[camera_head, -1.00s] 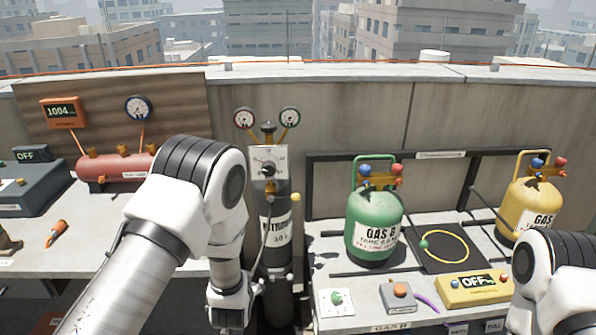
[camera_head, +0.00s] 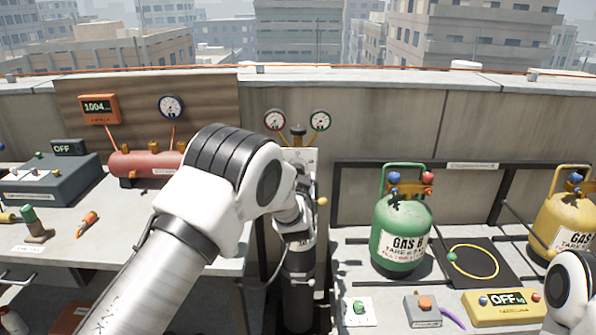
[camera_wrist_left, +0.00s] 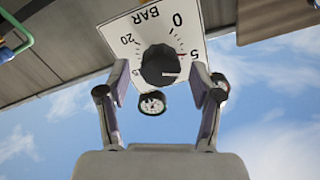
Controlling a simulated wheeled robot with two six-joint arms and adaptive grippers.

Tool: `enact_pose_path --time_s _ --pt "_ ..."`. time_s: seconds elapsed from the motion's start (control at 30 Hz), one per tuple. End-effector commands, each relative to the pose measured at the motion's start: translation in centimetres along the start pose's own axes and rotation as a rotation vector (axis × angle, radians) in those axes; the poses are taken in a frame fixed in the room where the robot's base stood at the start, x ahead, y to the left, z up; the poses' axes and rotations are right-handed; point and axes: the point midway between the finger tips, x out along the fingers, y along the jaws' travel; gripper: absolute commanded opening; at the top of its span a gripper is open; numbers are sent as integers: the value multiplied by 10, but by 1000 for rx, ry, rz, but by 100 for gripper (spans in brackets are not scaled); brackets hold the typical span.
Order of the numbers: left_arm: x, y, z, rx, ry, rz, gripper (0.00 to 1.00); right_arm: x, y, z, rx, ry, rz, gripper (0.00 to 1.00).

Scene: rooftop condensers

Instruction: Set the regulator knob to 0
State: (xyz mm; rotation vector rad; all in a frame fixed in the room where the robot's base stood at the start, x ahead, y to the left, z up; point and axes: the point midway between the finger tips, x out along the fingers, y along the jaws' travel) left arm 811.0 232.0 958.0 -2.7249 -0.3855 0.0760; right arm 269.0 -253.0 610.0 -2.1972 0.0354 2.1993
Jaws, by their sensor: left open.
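The black regulator knob (camera_wrist_left: 160,65) sits on a white dial plate (camera_wrist_left: 125,33) marked BAR, with 0, 5 and 20 readable in the left wrist view. A pale line on the knob appears to point toward the 5 side. My left gripper (camera_wrist_left: 160,80) is open, with one finger on each side of the knob; I cannot tell whether either touches it. In the head view my left arm hides the knob and most of the plate (camera_head: 310,157). The dark gas cylinder (camera_head: 298,285) stands below it. My right gripper is out of view.
Two gauges (camera_head: 275,120) (camera_head: 320,120) rise above the regulator. A green GAS B tank (camera_head: 400,235) stands on the right bench, with a yellow tank (camera_head: 568,225) farther right. A red tank (camera_head: 145,163) and an orange-handled tool (camera_head: 88,222) are on the left bench.

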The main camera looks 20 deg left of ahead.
Motion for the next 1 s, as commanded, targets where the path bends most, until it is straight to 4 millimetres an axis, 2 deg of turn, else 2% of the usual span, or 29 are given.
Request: enact_pose_path --time_s 0.13,0.37,0.4,0.47,0.5,0.57,1.0 --pt "17 0 0 0 0 0 65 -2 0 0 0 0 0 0" --pt "19 0 0 1 -1 2 65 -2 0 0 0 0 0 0" --pt "19 0 0 1 -1 2 58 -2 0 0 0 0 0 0" --pt "19 0 0 1 -1 2 37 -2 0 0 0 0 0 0" --pt "19 0 0 1 -1 1 23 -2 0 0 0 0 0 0" --pt "19 0 0 1 -1 2 5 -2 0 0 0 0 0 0" --pt "19 1 2 -48 -1 2 5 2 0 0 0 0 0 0"
